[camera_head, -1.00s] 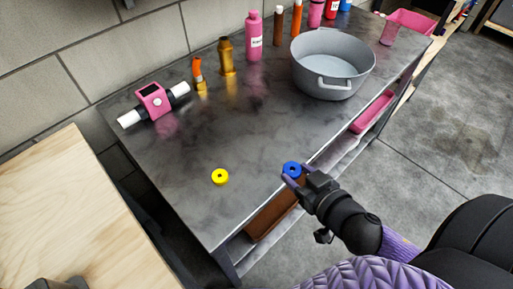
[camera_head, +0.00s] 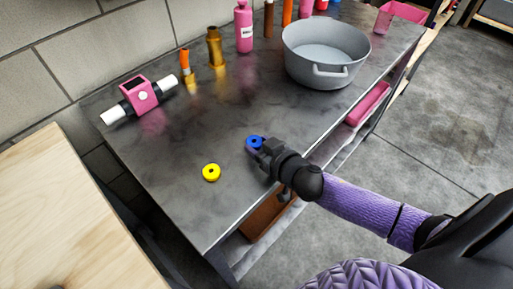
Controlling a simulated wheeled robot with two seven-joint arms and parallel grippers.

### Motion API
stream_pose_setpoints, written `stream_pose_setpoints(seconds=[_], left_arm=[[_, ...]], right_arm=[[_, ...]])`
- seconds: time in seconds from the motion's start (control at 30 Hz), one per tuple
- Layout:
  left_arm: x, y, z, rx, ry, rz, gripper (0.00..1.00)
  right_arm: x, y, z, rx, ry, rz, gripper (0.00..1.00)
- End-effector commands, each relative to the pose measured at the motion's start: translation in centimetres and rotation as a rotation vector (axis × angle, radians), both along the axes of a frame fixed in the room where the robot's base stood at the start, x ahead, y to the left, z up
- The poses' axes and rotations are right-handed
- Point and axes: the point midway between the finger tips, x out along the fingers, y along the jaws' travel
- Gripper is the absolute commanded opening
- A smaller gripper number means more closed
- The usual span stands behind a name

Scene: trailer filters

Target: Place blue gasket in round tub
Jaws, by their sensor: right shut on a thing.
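The blue gasket (camera_head: 255,142) is a small blue ring at the tip of my right gripper (camera_head: 256,146), which is shut on it. It is over the dark table, to the right of and a little above the yellow ring in the picture. Whether the gasket touches the table I cannot tell. The round tub (camera_head: 327,50) is a grey basin with handles, standing on the table at the upper right; its visible inside is empty. My left gripper does not clearly show.
A yellow ring (camera_head: 211,172) lies on the table (camera_head: 180,140). A pink meter with white pipe ends (camera_head: 139,95) sits at the left. Brass fittings (camera_head: 216,47) and a pink bottle (camera_head: 243,28) stand along the wall. A pink bin (camera_head: 400,14) is beyond the tub.

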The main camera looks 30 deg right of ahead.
Motion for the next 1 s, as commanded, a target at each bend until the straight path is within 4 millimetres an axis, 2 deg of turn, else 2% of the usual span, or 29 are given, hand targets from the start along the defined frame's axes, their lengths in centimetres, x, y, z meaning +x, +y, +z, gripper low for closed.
stream_pose_setpoints(seconds=[0.03, 0.1, 0.43, 0.47, 0.6, 0.87, 0.97, 1.0], left_arm=[[-0.4, 0.1, -0.52, 0.002, 0.009, 0.0, 0.56], [-0.54, 0.17, -0.33, 0.004, 0.01, 0.001, 0.56], [-0.31, 0.16, -0.59, 0.003, 0.006, 0.002, 0.56], [-0.24, 0.16, -0.51, 0.002, 0.005, 0.002, 0.56], [0.04, 0.14, -0.49, 0.002, 0.0, 0.001, 0.56], [0.44, 0.1, -0.57, 0.002, -0.005, -0.001, 0.56], [0.33, 0.09, -1.17, 0.001, -0.002, -0.001, 0.56], [0.35, 0.17, -0.76, 0.003, -0.004, -0.002, 0.56]], right_arm=[[0.57, 0.1, -0.89, 0.001, 0.002, -0.002, 0.01], [1.03, 0.22, -0.96, 0.001, 0.002, 0.001, 0.01], [1.01, 0.2, -1.36, 0.002, 0.003, 0.0, 0.01], [1.01, 0.19, -1.25, 0.001, 0.003, 0.001, 0.62], [1.01, 0.2, -1.19, 0.001, 0.002, 0.001, 0.91], [1.0, 0.2, -1.21, 0.0, 0.002, 0.001, 0.91], [1.03, 0.18, -1.51, -0.001, 0.002, 0.003, 0.91], [0.52, 0.14, -1.16, 0.001, 0.004, 0.002, 0.91]])
